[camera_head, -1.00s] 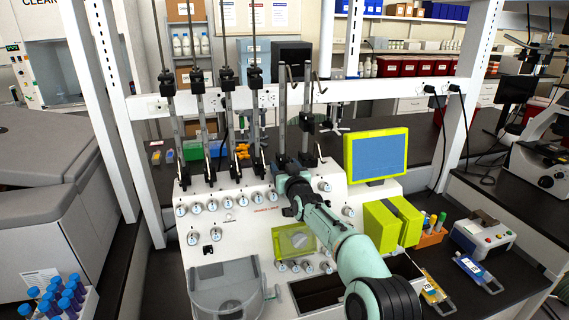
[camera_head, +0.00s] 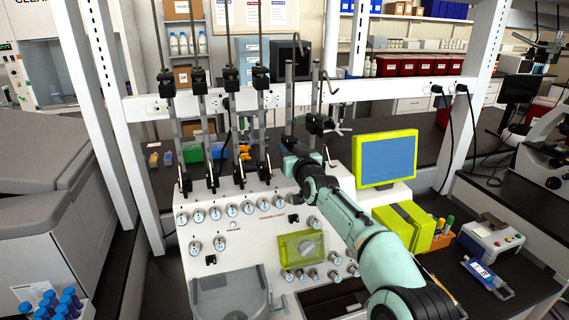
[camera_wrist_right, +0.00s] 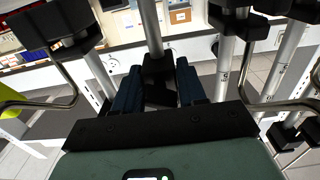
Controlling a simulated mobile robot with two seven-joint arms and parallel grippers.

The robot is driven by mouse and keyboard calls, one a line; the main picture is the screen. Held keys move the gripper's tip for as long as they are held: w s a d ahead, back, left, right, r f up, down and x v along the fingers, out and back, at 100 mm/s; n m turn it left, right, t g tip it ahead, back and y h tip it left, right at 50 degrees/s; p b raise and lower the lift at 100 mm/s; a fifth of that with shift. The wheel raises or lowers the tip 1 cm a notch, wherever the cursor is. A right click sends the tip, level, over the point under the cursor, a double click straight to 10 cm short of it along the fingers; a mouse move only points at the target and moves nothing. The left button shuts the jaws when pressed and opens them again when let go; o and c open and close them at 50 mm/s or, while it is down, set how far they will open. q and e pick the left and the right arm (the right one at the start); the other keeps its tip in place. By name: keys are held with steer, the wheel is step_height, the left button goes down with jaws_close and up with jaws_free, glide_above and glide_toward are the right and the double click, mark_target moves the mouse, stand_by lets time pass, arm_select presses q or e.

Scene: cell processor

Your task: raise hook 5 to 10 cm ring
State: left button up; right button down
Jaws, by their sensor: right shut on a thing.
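The cell processor (camera_head: 240,225) is a white console with several upright metal poles along its back, carrying black blocks and hooks. My right gripper (camera_wrist_right: 158,92) reaches the right-hand group of poles. In the wrist view its two dark blue fingers close around a black block (camera_wrist_right: 158,68) on a metal pole (camera_wrist_right: 152,28). In the head view my right arm hides most of this grip at the pole (camera_head: 289,95). A curved hook (camera_head: 299,44) shows at the top of that pole. I cannot read ring marks on the held pole. My left gripper is not in view.
A neighbouring pole with a black block (camera_head: 316,123) stands close on the right. A yellow-framed monitor (camera_head: 386,157) and a yellow-green box (camera_head: 405,226) stand right of my arm. In the wrist view, bent metal rods (camera_wrist_right: 268,98) run close on both sides.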

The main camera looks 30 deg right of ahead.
mark_target(293, 142)
step_height(293, 142, up, 3)
steer(key=shift+r+p, duration=0.2)
steer(key=shift+p, duration=0.25)
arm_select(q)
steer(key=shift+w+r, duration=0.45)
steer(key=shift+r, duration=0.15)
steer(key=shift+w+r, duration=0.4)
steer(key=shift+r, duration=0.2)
arm_select(e)
steer(key=shift+f, duration=0.1)
steer(key=c, duration=0.7)
jaws_free()
steer(key=shift+f, duration=0.1)
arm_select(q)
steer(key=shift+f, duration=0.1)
